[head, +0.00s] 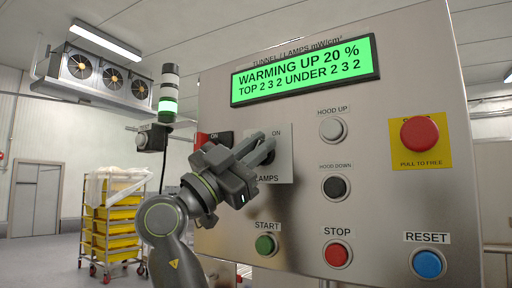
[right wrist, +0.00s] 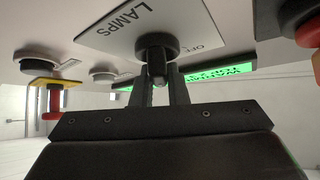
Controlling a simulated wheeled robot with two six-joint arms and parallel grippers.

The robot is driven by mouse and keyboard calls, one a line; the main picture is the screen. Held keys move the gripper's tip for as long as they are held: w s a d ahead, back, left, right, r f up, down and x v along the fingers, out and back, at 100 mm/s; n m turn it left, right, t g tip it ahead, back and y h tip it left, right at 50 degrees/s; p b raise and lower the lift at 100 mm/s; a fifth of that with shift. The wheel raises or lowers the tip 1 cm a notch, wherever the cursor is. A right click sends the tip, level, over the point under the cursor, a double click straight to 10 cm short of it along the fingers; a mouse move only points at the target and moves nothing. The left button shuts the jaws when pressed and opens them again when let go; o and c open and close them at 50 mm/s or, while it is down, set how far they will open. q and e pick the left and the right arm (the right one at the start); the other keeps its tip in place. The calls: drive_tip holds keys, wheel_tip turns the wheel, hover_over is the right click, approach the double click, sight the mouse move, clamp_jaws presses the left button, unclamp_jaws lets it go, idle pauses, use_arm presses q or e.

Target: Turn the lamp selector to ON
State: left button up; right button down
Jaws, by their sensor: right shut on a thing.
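The lamp selector is a black knob, seen in the right wrist view (right wrist: 157,48), on a pale plate (right wrist: 115,22) marked LAMPS and OFF. In the head view the plate (head: 284,165) shows ON at its top and LAMPS at its bottom; the knob is mostly hidden behind my fingers. My right gripper (head: 266,146) reaches in from the lower left and is shut on the knob, one finger on each side in the right wrist view (right wrist: 158,85). I cannot tell which mark the knob points to. My left gripper is not in view.
A green display (head: 305,72) reads WARMING UP 20 %, TOP 232 UNDER 232. Hood buttons (head: 332,128), START (head: 265,245), STOP (head: 337,254), RESET (head: 428,263) and a red emergency stop (head: 419,134) surround the plate. A stack light (head: 168,92) glows green; yellow crates (head: 110,222) stand behind.

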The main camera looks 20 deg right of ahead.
drive_tip(key=shift+w+d+f, duration=0.1)
drive_tip(key=shift+w+f, duration=0.05)
drive_tip(key=shift+f, duration=0.05)
drive_tip(key=c, duration=1.6)
unclamp_jaws()
drive_tip(key=shift+o, duration=0.8)
drive_tip(key=shift+w+d, duration=0.15)
drive_tip(key=shift+w, duration=0.05)
drive_tip(key=shift+s+f, duration=0.1)
drive_tip(key=shift+s, duration=0.05)
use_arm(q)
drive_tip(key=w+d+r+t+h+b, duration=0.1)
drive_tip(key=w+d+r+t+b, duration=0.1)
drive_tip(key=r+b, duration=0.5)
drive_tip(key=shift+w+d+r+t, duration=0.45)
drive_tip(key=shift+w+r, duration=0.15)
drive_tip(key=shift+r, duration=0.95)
use_arm(e)
drive_tip(key=v, duration=1.7)
drive_tip(key=shift+a, duration=0.3)
